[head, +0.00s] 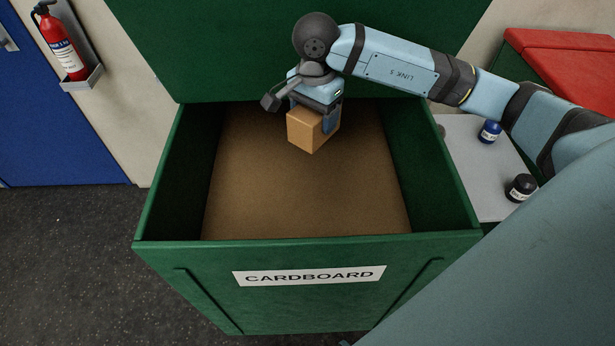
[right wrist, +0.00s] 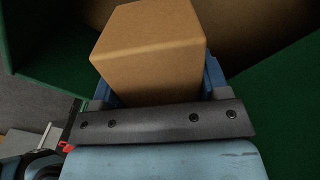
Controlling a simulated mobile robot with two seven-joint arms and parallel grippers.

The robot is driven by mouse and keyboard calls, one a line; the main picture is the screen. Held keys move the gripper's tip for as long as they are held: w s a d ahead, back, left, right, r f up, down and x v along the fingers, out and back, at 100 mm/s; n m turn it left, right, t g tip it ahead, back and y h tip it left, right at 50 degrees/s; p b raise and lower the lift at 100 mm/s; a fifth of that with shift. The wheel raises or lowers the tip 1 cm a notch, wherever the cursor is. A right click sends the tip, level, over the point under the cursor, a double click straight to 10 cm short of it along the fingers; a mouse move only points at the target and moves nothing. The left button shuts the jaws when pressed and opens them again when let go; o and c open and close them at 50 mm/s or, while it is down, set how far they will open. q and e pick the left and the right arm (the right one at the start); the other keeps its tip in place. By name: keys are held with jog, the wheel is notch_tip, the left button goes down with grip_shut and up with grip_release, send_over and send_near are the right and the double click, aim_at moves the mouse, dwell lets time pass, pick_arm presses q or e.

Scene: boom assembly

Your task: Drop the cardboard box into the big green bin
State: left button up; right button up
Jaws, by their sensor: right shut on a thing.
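The small brown cardboard box (head: 306,131) is held in my right gripper (head: 322,118) over the open top of the big green bin (head: 310,242). The bin has a white label reading CARDBOARD, and its inside looks brown. The lid stands raised behind. In the right wrist view the cardboard box (right wrist: 150,50) sits between the blue fingers of the right gripper (right wrist: 160,92), with the green bin wall (right wrist: 280,90) beside it. The box is tilted to the camera, and I cannot tell its exact height above the brown floor. My left gripper is not in view.
A light grey table (head: 470,165) right of the bin carries a blue-lidded jar (head: 489,132) and a black jar (head: 521,187). A red-topped container (head: 565,65) stands at the back right. A fire extinguisher (head: 62,45) hangs on the left wall. Dark floor (head: 60,250) at left is clear.

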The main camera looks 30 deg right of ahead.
jog(key=o, duration=1)
jog(key=shift+r, duration=0.1)
jog(key=shift+r, duration=0.3)
jog(key=shift+r+b, duration=0.7)
jog(key=shift+r, duration=5.85)
jog(key=shift+f, duration=0.1)
